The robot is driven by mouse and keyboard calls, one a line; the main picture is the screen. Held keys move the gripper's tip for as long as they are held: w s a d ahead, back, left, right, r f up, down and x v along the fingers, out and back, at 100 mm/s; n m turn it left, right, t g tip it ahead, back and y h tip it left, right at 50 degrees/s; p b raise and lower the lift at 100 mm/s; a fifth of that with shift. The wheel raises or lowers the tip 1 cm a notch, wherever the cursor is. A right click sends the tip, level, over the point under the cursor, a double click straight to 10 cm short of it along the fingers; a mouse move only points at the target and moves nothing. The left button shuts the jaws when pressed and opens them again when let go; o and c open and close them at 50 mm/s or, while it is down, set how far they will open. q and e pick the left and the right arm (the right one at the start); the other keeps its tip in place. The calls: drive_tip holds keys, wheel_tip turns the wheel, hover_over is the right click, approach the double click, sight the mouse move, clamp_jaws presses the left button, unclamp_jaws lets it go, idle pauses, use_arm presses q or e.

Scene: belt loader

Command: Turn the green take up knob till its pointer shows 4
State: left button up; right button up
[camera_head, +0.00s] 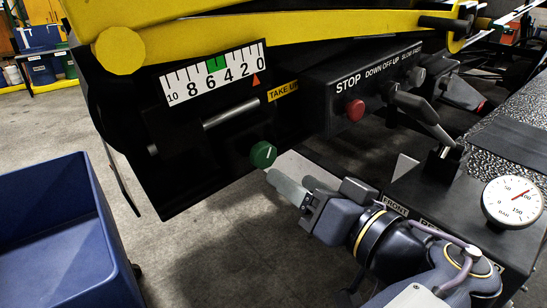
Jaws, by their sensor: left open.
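The green take up knob (263,154) has a white line on its face and sits low on the black machine panel. My right gripper is not in view.
A red stop button (354,109) and black levers (422,112) are on the panel to the right. A round gauge (512,202) stands at the far right. A blue bin (62,235) is at the lower left, with bare floor beside it. A yellow beam (250,38) crosses above.

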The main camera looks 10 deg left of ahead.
sight(267, 157)
use_arm(q)
drive_tip(key=x, duration=0.4)
drive_tip(key=b+x, duration=0.1)
drive_tip(key=x, duration=0.2)
drive_tip(key=shift+w+a+r, duration=0.1)
drive_tip(key=shift+r, duration=0.2)
drive_tip(key=c, duration=1)
drive_tip(key=shift+o, duration=0.2)
